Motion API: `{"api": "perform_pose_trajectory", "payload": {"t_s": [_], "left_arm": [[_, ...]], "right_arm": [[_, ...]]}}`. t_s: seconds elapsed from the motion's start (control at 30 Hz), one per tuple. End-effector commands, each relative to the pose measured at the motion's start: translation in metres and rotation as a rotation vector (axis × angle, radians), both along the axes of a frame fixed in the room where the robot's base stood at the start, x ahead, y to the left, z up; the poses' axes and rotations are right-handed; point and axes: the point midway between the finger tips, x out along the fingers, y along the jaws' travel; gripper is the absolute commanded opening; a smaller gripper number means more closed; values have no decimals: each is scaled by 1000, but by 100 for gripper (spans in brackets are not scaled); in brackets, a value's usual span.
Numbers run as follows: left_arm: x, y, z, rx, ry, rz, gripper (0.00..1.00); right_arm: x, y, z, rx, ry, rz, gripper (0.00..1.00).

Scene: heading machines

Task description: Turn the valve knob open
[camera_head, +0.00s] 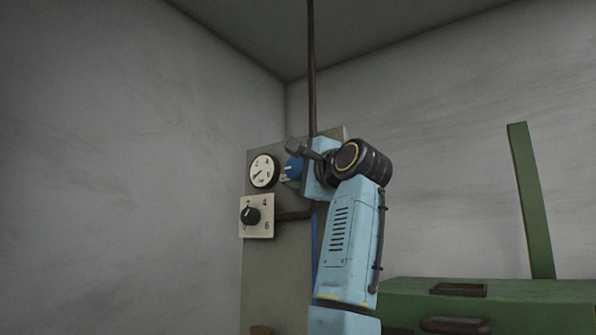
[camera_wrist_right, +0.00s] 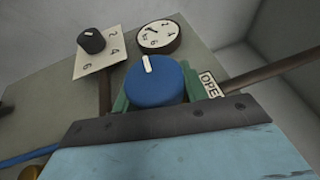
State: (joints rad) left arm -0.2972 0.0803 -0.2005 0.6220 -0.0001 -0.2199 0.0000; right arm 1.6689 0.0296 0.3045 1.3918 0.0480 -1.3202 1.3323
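The blue valve knob (camera_head: 293,168) is on the grey panel in the corner, partly hidden by my right arm. My left gripper is out of view.
A round gauge (camera_head: 263,171) is left of the knob on the panel (camera_head: 262,285). A black dial on a numbered plate (camera_head: 257,229) sits below the gauge. A dark pipe (camera_head: 311,70) runs up from the panel. A green machine (camera_head: 530,300) stands at the right.

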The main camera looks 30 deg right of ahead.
Motion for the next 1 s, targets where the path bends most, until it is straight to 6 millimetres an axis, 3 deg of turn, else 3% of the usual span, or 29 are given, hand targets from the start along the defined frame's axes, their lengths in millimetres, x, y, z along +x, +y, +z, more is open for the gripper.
{"api": "perform_pose_trajectory", "payload": {"t_s": [0.1,0.47,1.0], "left_arm": [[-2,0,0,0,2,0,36],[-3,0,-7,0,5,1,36],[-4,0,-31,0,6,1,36]], "right_arm": [[0,0,0,0,0,0,20],[0,1,-1,28,-68,1,20],[-3,-1,5,206,-487,2,20]]}}
